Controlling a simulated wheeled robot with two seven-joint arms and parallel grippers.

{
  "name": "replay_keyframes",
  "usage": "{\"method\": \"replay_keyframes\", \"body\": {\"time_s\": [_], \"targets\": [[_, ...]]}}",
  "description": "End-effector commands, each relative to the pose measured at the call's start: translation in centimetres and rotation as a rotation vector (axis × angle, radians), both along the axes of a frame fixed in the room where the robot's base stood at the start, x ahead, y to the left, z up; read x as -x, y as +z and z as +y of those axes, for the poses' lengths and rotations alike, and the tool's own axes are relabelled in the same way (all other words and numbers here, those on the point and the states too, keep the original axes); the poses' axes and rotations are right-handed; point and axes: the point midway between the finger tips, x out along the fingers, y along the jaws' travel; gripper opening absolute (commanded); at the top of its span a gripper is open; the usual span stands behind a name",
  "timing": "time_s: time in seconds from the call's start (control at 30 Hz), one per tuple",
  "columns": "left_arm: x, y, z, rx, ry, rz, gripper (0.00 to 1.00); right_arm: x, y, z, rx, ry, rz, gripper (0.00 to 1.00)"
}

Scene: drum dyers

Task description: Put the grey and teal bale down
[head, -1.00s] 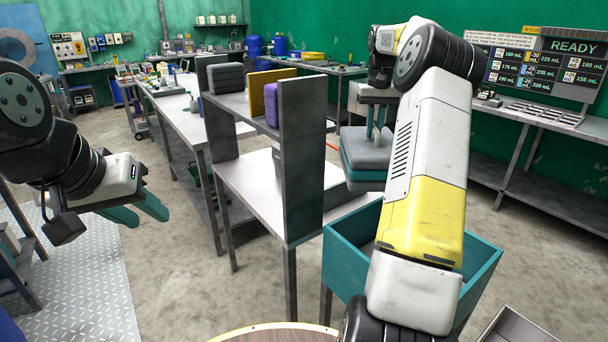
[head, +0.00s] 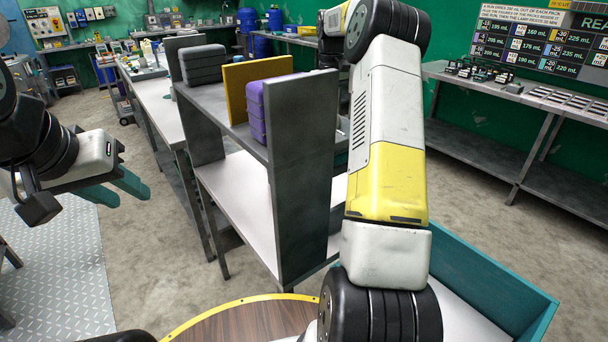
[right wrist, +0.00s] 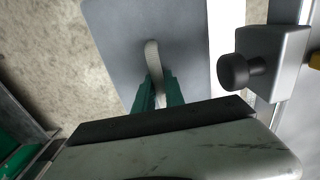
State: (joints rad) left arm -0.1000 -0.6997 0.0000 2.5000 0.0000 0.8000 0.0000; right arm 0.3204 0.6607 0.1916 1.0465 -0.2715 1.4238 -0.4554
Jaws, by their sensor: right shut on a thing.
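The grey and teal bale (right wrist: 118,35) shows in the right wrist view as a flat grey top with a pale upright handle (right wrist: 152,58). My right gripper (right wrist: 158,90) has its two teal fingers shut on this handle. In the head view my own right arm hides the bale and the right gripper. Speckled floor shows beside the bale in the wrist view; I cannot tell whether anything touches its underside. My left gripper (head: 130,197) is open and empty at the left, its teal fingers apart.
A grey shelf unit (head: 300,180) carries a dark grey bale (head: 203,64), a yellow divider (head: 240,90) and a purple bale (head: 257,112) on top. Its lower white board (head: 235,195) looks bare where visible. A teal-walled bin (head: 490,270) is at right, partly behind my arm.

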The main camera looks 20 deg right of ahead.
Motion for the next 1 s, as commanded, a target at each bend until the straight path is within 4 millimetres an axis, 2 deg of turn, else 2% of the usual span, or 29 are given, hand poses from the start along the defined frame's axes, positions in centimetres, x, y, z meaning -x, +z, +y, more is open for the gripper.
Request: {"method": "replay_keyframes", "body": {"time_s": [0.07, 0.17, 0.5, 0.7, 1.0], "targets": [[0.0, 0.0, 0.0, 0.0, 0.0, 0.0, 0.36, -0.1, -0.1, 0.1, 0.001, 0.009, -0.004, 0.0], [0.0, 0.0, 0.0, 0.0, 0.0, 0.0, 0.36, -0.1, -1.3, 0.2, 0.002, 0.013, -0.002, 0.0], [0.0, 0.0, 0.0, 0.0, 0.0, 0.0, 0.36, -0.1, -8.5, 0.2, 0.0, 0.012, -0.001, 0.0], [0.0, 0.0, 0.0, 0.0, 0.0, 0.0, 0.36, -0.1, -11.9, 0.2, 0.001, 0.013, -0.004, 0.0], [0.0, 0.0, 0.0, 0.0, 0.0, 0.0, 0.36, -0.2, -13.7, 0.2, 0.001, 0.012, -0.005, 0.0]]}}
